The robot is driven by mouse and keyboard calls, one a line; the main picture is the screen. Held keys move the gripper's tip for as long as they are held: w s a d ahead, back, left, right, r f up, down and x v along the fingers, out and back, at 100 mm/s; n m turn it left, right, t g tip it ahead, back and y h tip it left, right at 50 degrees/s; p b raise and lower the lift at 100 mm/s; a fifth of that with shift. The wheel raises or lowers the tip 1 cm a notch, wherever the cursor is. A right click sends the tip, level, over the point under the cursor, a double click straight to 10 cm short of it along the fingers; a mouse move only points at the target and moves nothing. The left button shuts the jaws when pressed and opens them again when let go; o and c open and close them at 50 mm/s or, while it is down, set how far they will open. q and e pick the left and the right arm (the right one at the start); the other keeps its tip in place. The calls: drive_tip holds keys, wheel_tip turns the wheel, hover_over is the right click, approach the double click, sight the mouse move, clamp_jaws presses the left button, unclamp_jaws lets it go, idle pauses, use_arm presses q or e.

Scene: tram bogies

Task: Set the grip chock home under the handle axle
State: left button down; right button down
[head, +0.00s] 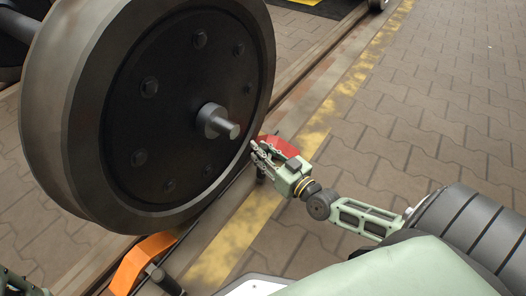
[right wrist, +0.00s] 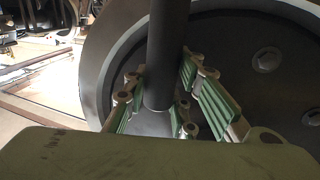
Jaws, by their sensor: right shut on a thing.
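A large dark wheel (head: 180,60) with a short axle stub (head: 222,124) stands on the rail. My right gripper (head: 262,158) is at the wheel's lower right edge, shut on a dark round bar. The bar (right wrist: 168,45) runs between its fingers in the right wrist view, with the wheel (right wrist: 235,60) behind. A red chock (head: 286,148) shows behind the gripper, mostly hidden by it; I cannot tell whether it touches the wheel or rail. An orange chock (head: 142,258) sits at the wheel's lower left. Part of my left gripper (head: 12,284) shows in the bottom left corner; its jaws are unclear.
A worn yellow line (head: 240,232) runs along the rail (head: 300,62). The paved floor (head: 440,90) to the right is clear. Another axle end (head: 16,24) shows at the top left.

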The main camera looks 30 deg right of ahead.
drive_tip(key=shift+w+d, duration=0.25)
drive_tip(key=shift+d, duration=0.25)
drive_tip(key=c, duration=1.4)
unclamp_jaws()
drive_tip(key=s, duration=0.4)
drive_tip(key=s+d, duration=0.1)
drive_tip(key=s, duration=0.7)
drive_tip(key=shift+d, duration=0.25)
